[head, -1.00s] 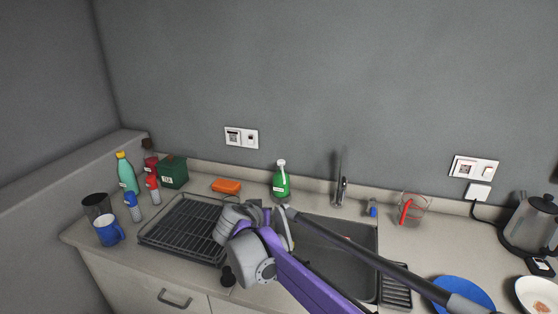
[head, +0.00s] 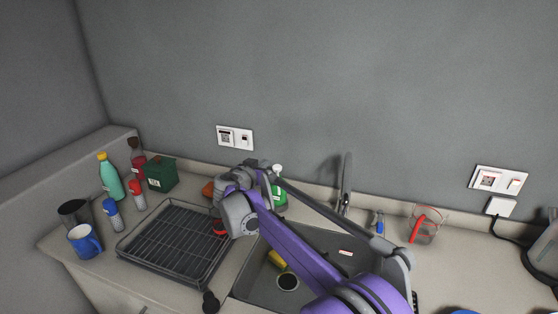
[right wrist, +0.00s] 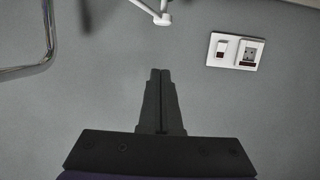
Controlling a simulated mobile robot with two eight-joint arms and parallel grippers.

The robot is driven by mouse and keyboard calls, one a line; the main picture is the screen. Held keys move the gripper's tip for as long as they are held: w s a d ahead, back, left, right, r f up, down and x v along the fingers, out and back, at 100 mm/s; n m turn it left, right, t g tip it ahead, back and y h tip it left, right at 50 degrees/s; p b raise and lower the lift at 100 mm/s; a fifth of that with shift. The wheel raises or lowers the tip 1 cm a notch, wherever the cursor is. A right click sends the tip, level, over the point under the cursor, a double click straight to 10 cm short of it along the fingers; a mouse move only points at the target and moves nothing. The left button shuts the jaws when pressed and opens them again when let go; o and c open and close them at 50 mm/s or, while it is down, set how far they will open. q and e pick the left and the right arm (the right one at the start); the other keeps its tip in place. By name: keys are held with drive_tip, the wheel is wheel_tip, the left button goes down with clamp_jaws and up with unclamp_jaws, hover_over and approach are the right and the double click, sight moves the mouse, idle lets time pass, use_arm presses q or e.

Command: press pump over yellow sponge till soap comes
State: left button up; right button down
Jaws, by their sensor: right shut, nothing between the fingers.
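The green soap bottle (head: 281,195) stands behind the sink, partly hidden by my right arm. Its white pump head (head: 277,169) shows above the arm. The white pump (right wrist: 152,13) also shows at the top of the right wrist view, ahead of the fingertips and apart from them in the picture. The yellow sponge (head: 277,258) lies in the sink near the drain. My right gripper (right wrist: 160,72) is shut and empty. In the head view, the right gripper (head: 260,166) is beside the pump head; I cannot tell whether they touch. My left gripper is not in view.
The sink (head: 256,256) has a tall faucet (head: 346,185) behind it. A black dish rack (head: 175,243) stands left of it. An orange block (head: 208,188) is partly hidden behind my wrist. Bottles and mugs stand at left; a clear red-handled jug (head: 425,228) stands at right.

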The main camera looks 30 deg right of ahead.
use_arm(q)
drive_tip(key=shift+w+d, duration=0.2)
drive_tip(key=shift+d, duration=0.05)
use_arm(e)
drive_tip(key=shift+w+d+r, duration=0.1)
drive_tip(key=shift+w+d, duration=0.05)
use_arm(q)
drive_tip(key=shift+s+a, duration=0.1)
use_arm(e)
drive_tip(key=w+d+f, duration=0.1)
drive_tip(key=w+d, duration=0.1)
drive_tip(key=w+d+f, duration=0.2)
drive_tip(key=d, duration=0.1)
drive_tip(key=w+d+f, duration=0.2)
drive_tip(key=shift+w+d+f, duration=0.2)
drive_tip(key=shift+w+f, duration=0.05)
drive_tip(key=shift+s+f, duration=0.2)
drive_tip(key=shift+f, duration=0.15)
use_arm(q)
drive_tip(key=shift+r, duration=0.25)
use_arm(e)
drive_tip(key=shift+w+f, duration=0.1)
